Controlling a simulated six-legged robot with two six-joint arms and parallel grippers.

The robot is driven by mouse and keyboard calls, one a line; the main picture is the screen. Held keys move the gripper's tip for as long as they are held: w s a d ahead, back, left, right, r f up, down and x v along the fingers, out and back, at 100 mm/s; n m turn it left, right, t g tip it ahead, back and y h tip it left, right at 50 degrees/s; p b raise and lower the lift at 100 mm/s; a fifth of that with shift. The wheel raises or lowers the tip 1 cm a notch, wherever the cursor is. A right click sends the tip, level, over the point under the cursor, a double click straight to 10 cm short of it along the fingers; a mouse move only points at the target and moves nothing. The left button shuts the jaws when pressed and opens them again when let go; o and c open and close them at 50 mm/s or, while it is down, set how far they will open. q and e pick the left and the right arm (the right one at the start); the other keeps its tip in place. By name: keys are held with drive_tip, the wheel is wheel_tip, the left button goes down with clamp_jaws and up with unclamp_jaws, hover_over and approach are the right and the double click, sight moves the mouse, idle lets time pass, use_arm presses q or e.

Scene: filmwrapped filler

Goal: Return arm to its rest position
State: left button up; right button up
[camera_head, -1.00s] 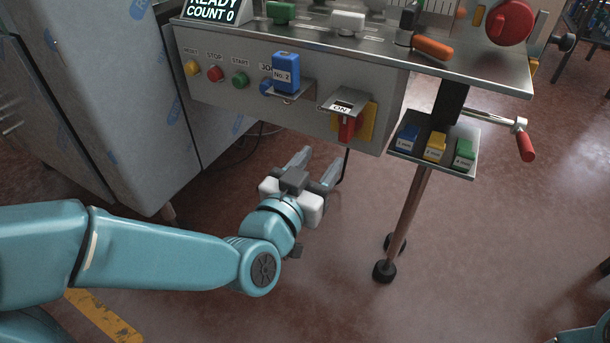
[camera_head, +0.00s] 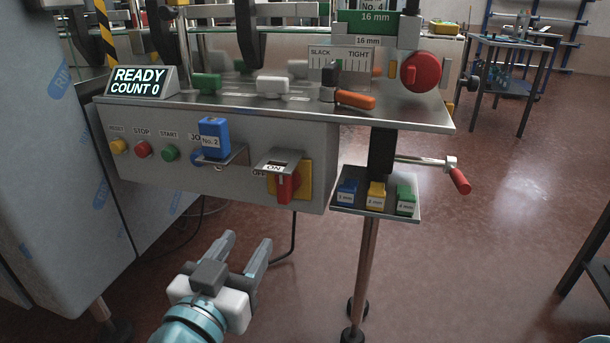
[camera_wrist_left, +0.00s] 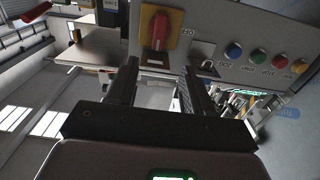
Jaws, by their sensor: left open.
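My left gripper (camera_head: 244,254) is open and empty in the head view. It is low in front of the machine's control panel (camera_head: 235,140), above the floor and apart from the panel. Its two grey fingers point up toward the panel. In the left wrist view the fingers (camera_wrist_left: 158,85) stand apart with nothing between them. Beyond them shows a red rotary switch (camera_wrist_left: 157,30) on a yellow plate. The switch also shows in the head view (camera_head: 287,187), under a small ledge marked ON. My right gripper is not in view.
A blue No. 2 block (camera_head: 214,138) sits on a bracket at the panel. A small shelf (camera_head: 411,213) holds blue, yellow and green blocks. A red-handled crank (camera_head: 459,180) sticks out right. A display (camera_head: 139,82) reads READY COUNT 0.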

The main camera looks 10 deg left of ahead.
use_arm(q)
drive_tip(key=w+a+r+g+y+p, duration=0.15)
drive_tip(key=w+g+p, duration=0.25)
drive_tip(key=p, duration=0.9)
wheel_tip(320, 180, down, 6)
drive_tip(key=s+a+g+p, duration=0.1)
drive_tip(key=g+p, duration=0.3)
drive_tip(key=p, duration=0.8)
drive_tip(key=s+d+f+n+g+h+p, duration=0.1)
drive_tip(key=s+d+f+g+h+p, duration=0.1)
drive_tip(key=s, duration=0.6)
drive_tip(key=s+d+f+n+g+h+p, duration=0.2)
drive_tip(key=s+d+f+g+p, duration=0.2)
drive_tip(key=s+f+g+p, duration=0.3)
drive_tip(key=shift+s+d+f+g+p, duration=0.35)
drive_tip(key=shift+s+p, duration=0.2)
drive_tip(key=shift+s, duration=0.55)
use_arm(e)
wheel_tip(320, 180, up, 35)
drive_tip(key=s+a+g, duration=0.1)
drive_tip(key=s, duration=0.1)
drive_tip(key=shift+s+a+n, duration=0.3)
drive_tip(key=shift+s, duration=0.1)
